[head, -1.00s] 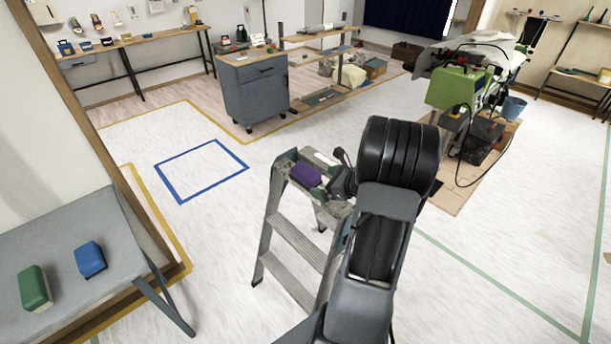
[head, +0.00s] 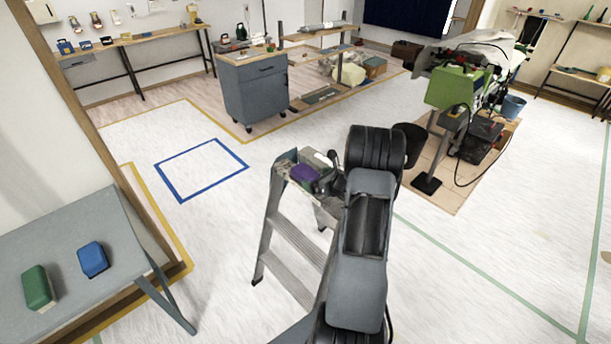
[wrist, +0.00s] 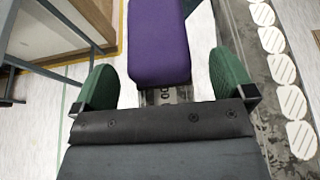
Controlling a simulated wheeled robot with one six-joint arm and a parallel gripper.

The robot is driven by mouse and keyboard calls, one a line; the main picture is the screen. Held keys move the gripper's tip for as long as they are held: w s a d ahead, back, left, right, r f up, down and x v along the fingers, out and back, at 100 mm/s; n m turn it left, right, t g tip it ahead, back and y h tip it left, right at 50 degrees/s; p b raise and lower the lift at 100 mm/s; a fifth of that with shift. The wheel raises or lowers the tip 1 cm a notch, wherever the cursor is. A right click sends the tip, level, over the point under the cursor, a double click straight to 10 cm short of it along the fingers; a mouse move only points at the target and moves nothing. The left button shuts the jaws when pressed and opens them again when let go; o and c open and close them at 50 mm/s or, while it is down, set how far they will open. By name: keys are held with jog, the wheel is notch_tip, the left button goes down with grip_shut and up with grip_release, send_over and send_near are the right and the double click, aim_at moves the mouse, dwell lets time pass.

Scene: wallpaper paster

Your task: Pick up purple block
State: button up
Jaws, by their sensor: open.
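The purple block (head: 304,173) lies on the top step of a stepladder (head: 285,214) in the head view, partly hidden by my gripper (head: 325,178). In the wrist view the purple block (wrist: 159,42) reaches in from the top edge, between the two green finger pads. My gripper (wrist: 160,85) is open, with a gap on each side of the block. The block's far end is cut off by the frame.
A grey table (head: 70,236) at the lower left holds a green block (head: 38,286) and a blue block (head: 92,259). A blue taped square (head: 202,143) marks open floor. A grey cabinet (head: 255,95) and a green machine (head: 458,88) stand farther back.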

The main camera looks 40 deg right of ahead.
aim_at(311, 178)
jog(key=shift+p+x, duration=0.3)
jog(key=shift+x, duration=1.45)
jog(key=shift+a+f, duration=0.1)
jog(key=c, duration=1.1)
